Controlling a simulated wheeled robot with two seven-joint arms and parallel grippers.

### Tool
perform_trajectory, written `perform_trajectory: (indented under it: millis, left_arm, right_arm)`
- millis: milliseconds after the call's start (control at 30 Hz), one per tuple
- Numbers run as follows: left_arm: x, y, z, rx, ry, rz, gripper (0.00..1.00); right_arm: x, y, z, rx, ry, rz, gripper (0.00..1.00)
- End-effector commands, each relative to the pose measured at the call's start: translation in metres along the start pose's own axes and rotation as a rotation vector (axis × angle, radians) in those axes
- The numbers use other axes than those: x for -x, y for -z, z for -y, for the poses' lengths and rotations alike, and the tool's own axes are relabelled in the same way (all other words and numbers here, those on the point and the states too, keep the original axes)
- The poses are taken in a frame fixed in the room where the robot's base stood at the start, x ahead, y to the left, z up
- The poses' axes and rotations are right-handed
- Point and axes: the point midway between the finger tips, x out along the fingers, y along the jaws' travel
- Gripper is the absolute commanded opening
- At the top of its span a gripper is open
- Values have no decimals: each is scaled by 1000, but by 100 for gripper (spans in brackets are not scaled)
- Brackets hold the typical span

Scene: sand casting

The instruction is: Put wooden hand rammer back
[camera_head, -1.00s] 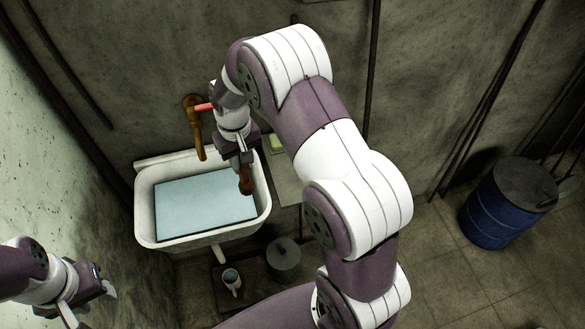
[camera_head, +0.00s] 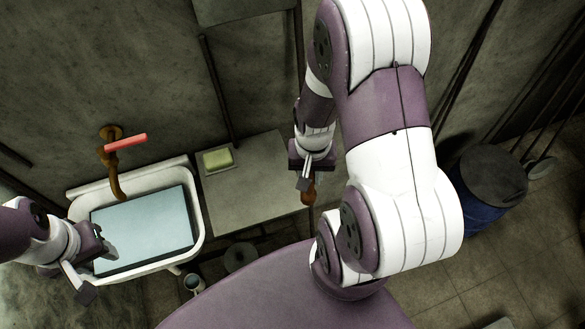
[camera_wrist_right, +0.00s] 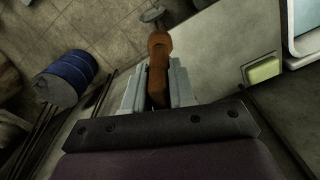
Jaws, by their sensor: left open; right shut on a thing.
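The wooden hand rammer (camera_head: 308,192) is a brown turned wooden piece. My left gripper (camera_head: 96,268) is open and empty over the front left of the sink. The rammer's upper part is hidden by the fingers in the head view.
A white sink (camera_head: 198,232) with a pale blue panel (camera_head: 145,230) stands at left, under a brown tap (camera_head: 112,165) with a red handle. A green sponge-like block (camera_head: 217,160) lies on the table, otherwise mostly bare. A blue barrel (camera_head: 477,212) stands right.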

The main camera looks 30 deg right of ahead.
Motion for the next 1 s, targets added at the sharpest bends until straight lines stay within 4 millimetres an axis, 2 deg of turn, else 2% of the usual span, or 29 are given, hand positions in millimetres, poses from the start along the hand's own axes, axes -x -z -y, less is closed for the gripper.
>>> perform_trajectory:
  millis: [300, 433, 567, 733, 1000]
  left_arm:
    - [19, 2, 0, 1, 0, 0, 43]
    - [23, 3, 0, 0, 0, 0, 43]
    - [28, 3, 0, 0, 0, 0, 43]
    - [37, 4, 0, 0, 0, 0, 43]
    - [35, 4, 0, 0, 0, 0, 43]
  right_arm:
    - [-46, 59, 65, -14, 3, -12, 0]
    - [-60, 75, 82, -16, 4, -13, 0]
    - [-73, 79, 87, -16, 3, -11, 0]
    - [-101, 79, 87, -16, 3, -11, 0]
    - [-106, 80, 87, -16, 4, -14, 0]
